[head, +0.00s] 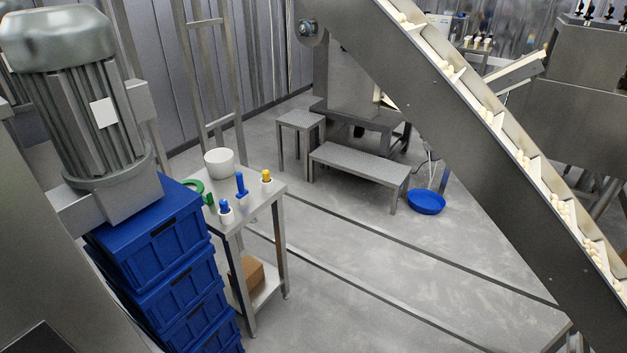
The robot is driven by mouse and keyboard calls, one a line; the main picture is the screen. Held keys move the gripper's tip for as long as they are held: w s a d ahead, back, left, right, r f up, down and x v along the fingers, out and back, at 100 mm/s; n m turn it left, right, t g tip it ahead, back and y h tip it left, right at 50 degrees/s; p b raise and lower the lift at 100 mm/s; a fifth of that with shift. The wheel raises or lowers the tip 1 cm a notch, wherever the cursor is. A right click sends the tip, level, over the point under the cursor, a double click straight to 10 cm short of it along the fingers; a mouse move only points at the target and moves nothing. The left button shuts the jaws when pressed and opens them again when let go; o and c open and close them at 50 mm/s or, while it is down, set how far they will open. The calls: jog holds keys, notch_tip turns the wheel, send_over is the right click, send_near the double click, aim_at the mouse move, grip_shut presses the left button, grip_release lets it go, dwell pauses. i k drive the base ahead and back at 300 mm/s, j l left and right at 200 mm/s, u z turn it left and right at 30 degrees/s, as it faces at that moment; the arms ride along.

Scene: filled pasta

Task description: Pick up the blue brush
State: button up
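A small steel table (259,200) stands left of centre. On it is a blue item (241,185) with an upright stem and a wider foot, possibly the blue brush. A second blue item (224,206) sits in a small white cup (227,216) near the table's front edge. Both are too small to tell for sure which one is a brush. My gripper is not in view.
The table also holds a white tub (219,163), green items (194,188) and a yellow-topped white item (266,177). Stacked blue crates (150,235) and a large motor (95,110) crowd the left. An inclined conveyor (470,130) crosses the right. The middle floor is open.

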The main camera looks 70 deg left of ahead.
aim_at(242, 196)
jog(key=u, duration=2.95)
jog(key=z, duration=3.25)
jog(key=u, duration=3.25)
